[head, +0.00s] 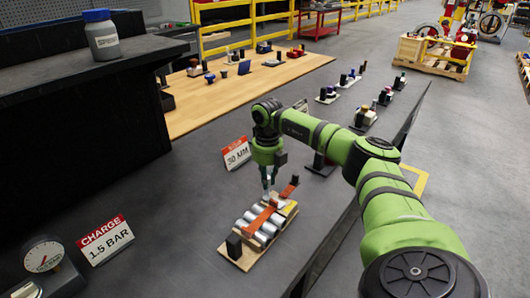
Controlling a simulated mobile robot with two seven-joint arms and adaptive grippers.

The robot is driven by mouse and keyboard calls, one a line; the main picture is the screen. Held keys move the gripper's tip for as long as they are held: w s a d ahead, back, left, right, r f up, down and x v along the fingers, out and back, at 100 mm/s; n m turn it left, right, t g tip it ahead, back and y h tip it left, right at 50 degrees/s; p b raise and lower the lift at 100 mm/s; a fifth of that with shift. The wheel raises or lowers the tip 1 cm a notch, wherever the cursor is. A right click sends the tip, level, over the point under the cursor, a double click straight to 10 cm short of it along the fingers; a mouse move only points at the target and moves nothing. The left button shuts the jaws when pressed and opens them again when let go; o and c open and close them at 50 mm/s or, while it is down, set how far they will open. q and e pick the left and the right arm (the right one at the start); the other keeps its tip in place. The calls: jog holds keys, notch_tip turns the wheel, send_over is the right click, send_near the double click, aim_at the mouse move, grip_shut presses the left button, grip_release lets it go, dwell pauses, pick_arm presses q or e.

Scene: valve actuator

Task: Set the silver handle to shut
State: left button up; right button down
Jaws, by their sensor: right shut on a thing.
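A valve unit on a wooden base (240,260) stands on the dark bench in the lower middle of the head view. It carries silver cylinders (258,226) side by side, crossed by an orange strap, and a dark block at its near end. An orange lever (289,188) sticks up at its far right end. My right gripper (267,197) points down at the far end of the unit, just left of the orange lever. Its fingers are shut on the silver handle, which they mostly hide; its angle cannot be told. My left gripper is out of view.
A "30 MM" sign (237,154) stands just behind the unit. A "CHARGE 1.5 BAR" sign (105,240) and a round gauge (43,255) stand at lower left. A jar (101,35) sits on a raised dark shelf. Small devices line the bench at right.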

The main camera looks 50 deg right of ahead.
dwell(0.3)
jog(key=c, duration=1.4)
grip_release()
notch_tip(320, 180, up, 12)
